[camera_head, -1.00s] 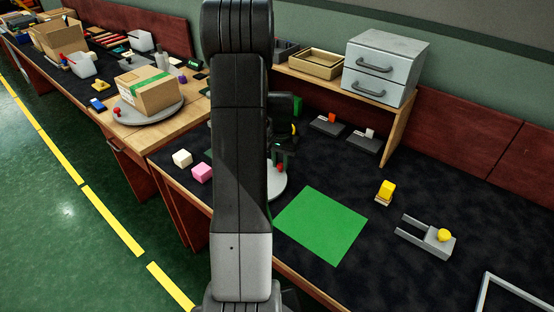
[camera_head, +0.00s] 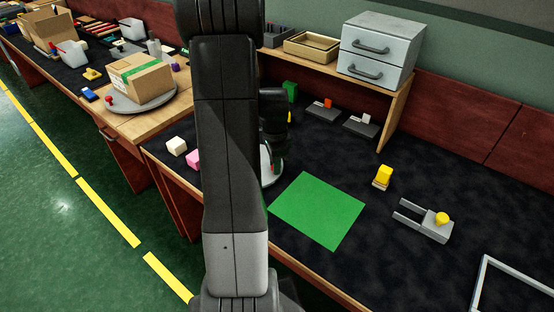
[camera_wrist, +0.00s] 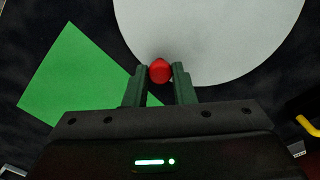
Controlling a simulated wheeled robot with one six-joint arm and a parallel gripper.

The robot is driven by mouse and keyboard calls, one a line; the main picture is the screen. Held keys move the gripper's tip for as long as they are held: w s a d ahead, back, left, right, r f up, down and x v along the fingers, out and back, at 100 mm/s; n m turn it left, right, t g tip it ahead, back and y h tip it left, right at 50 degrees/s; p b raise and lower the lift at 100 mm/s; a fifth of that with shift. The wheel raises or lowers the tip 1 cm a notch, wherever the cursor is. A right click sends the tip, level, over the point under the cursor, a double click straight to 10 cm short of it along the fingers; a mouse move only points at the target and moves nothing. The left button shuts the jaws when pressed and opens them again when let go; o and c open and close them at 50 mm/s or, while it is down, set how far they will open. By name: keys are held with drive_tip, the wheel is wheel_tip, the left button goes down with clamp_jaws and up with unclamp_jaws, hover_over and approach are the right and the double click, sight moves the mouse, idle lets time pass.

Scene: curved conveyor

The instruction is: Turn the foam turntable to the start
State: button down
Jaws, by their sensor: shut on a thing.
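The turntable is a pale grey disc (camera_wrist: 220,35) with a red knob (camera_wrist: 160,71) at its rim in the wrist view. In the head view the disc (camera_head: 266,172) is mostly hidden behind my arm, at the left edge of the green mat. My gripper (camera_wrist: 160,73) is shut on the red knob, one dark green finger on each side of it. In the head view my gripper (camera_head: 275,163) is low over the disc's right edge. The part of the disc seen in the wrist view is bare; the rest is out of view.
The green mat (camera_head: 318,210) lies right of the disc. A white cube (camera_head: 176,146) and a pink cube (camera_head: 193,159) lie left of my arm. Another turntable (camera_head: 138,106) carries a cardboard box (camera_head: 140,78). A shelf with grey drawers (camera_head: 378,50) stands behind.

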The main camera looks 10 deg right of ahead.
drive_tip(key=shift+s+a+m, duration=0.45)
drive_tip(key=shift+a+m, duration=0.05)
drive_tip(key=shift+m, duration=0.4)
drive_tip(key=c, duration=1.2)
unclamp_jaws()
drive_tip(key=shift+a, duration=0.1)
drive_tip(key=shift+r, duration=0.1)
wheel_tip(320, 180, up, 14)
drive_tip(key=p, duration=0.1)
drive_tip(key=shift+f, duration=0.25)
wheel_tip(320, 180, down, 14)
drive_tip(key=shift+s+r+b, duration=0.1)
drive_tip(key=shift+b, duration=0.5)
